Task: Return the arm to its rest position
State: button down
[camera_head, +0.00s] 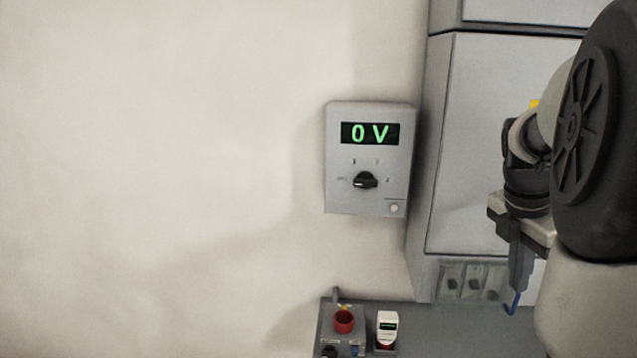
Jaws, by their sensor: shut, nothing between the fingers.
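My dark round arm joint and pale arm link fill the right edge and hide part of the cabinet.
A grey wall box (338,190) shows "0 V" in green above a black knob (366,180). A tall grey cabinet (480,130) stands right of it. Below, a grey bench (430,325) bears a box with a red round part (344,320) and a small white device (388,326). The left wall is bare.

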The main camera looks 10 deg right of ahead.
jog(key=w+a+r+m+t+y, duration=0.1)
jog(key=a+r+m+t, duration=0.15)
jog(key=a, duration=0.65)
jog(key=w+a+r+m+t, duration=0.1)
jog(key=a+r+m+t, duration=0.2)
jog(key=a, duration=0.7)
jog(key=s+a+f+m+y, duration=0.1)
jog(key=s+a+f+m, duration=0.3)
jog(key=s+a+m, duration=0.5)
jog(key=s+m, duration=0.1)
jog(key=m, duration=0.3)
jog(key=shift+s+a+f+y, duration=0.3)
jog(key=shift+f+y, duration=0.05)
jog(key=shift+y, duration=0.05)
